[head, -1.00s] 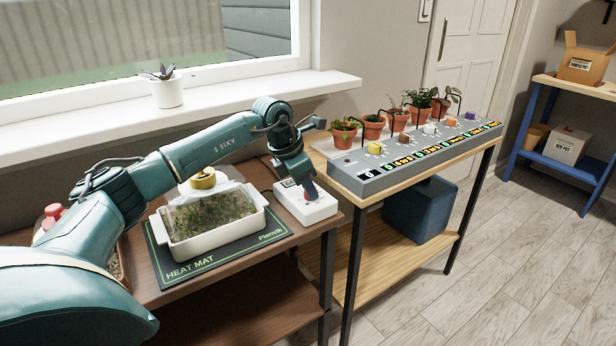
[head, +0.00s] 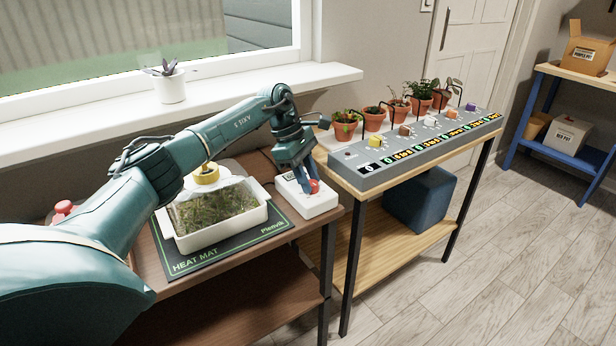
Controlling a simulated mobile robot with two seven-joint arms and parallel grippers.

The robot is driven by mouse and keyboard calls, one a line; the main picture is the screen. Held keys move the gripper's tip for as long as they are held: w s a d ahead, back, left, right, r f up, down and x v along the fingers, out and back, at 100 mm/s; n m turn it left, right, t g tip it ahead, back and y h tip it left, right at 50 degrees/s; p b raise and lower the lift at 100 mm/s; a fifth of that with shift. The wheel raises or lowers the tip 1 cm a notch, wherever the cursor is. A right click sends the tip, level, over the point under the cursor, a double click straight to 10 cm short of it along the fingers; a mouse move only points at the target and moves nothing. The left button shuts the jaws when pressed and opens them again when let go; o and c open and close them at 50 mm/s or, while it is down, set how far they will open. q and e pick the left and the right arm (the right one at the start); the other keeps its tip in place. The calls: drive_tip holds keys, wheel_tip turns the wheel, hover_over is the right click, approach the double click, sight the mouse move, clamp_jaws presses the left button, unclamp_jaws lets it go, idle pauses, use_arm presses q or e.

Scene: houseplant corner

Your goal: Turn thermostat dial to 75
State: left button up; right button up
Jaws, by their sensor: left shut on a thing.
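The thermostat (head: 312,207) is a white box at the right end of the dark brown table. Its red dial (head: 314,187) shows on top, partly covered by my left gripper. My left gripper (head: 309,191) reaches down from above and is shut on the dial. The dial's numbers and its setting are too small and too covered to read. My right gripper is not in view.
A white tray of seedlings (head: 217,236) stands on a black heat mat (head: 190,265) left of the thermostat. A grey control panel (head: 375,180) with coloured knobs and several potted plants stands on the light wood table to the right. A window sill (head: 120,113) runs behind.

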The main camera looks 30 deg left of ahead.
use_arm(q)
drive_tip(key=shift+w+m, duration=0.1)
drive_tip(key=shift+m, duration=0.4)
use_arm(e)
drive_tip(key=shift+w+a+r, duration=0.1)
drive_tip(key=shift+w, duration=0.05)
use_arm(q)
drive_tip(key=o, duration=1)
drive_tip(key=p+v, duration=0.1)
drive_tip(key=v, duration=1.2)
drive_tip(key=shift+w+r+p, duration=0.1)
drive_tip(key=shift+w+p, duration=0.1)
drive_tip(key=shift+p, duration=0.2)
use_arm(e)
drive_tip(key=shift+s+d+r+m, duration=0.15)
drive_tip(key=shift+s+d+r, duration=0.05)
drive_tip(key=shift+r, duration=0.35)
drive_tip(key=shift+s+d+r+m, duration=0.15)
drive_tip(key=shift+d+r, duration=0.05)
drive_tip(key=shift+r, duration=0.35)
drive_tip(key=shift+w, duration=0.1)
